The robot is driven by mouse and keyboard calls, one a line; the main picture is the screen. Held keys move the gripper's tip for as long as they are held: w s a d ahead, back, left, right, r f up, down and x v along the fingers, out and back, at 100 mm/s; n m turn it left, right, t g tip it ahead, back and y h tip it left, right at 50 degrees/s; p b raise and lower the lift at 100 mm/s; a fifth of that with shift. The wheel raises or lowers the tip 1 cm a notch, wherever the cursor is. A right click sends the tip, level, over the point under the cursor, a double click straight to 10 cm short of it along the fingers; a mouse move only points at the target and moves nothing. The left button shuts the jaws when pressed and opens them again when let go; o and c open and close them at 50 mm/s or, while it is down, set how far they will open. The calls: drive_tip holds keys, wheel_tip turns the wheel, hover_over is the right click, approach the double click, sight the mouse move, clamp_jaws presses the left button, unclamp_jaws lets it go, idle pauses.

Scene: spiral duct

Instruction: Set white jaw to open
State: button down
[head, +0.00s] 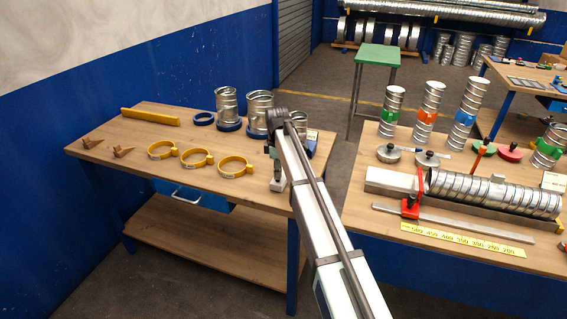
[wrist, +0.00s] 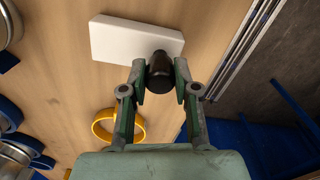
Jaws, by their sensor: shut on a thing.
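A white block (wrist: 125,38), likely the white jaw, lies on the wooden bench top in the wrist view. My gripper (wrist: 160,75) is shut on a dark cylindrical knob (wrist: 160,68) at the block's right end. The knob overlaps the block's edge, and I cannot tell whether they are joined. In the head view my gripper (head: 272,150) is low over the right end of the left bench. A small pale block (head: 278,184) shows just below it. The arm hides part of this area.
The left bench (head: 140,165) bears several yellow rings (head: 236,166), a yellow bar (head: 150,116), metal duct pieces (head: 227,103) and blue rings (head: 203,118). The right bench holds a long spiral duct (head: 490,192) and a red clamp (head: 410,207). A gap separates the benches.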

drive_tip(key=shift+s+f, duration=0.15)
drive_tip(key=shift+s, duration=0.2)
drive_tip(key=c, duration=0.9)
unclamp_jaws()
drive_tip(key=shift+a, duration=0.1)
drive_tip(key=shift+o, duration=0.2)
drive_tip(key=shift+w, duration=0.1)
drive_tip(key=shift+r, duration=0.4)
wheel_tip(320, 180, up, 11)
drive_tip(key=shift+r, duration=0.2)
drive_tip(key=shift+f, duration=0.1)
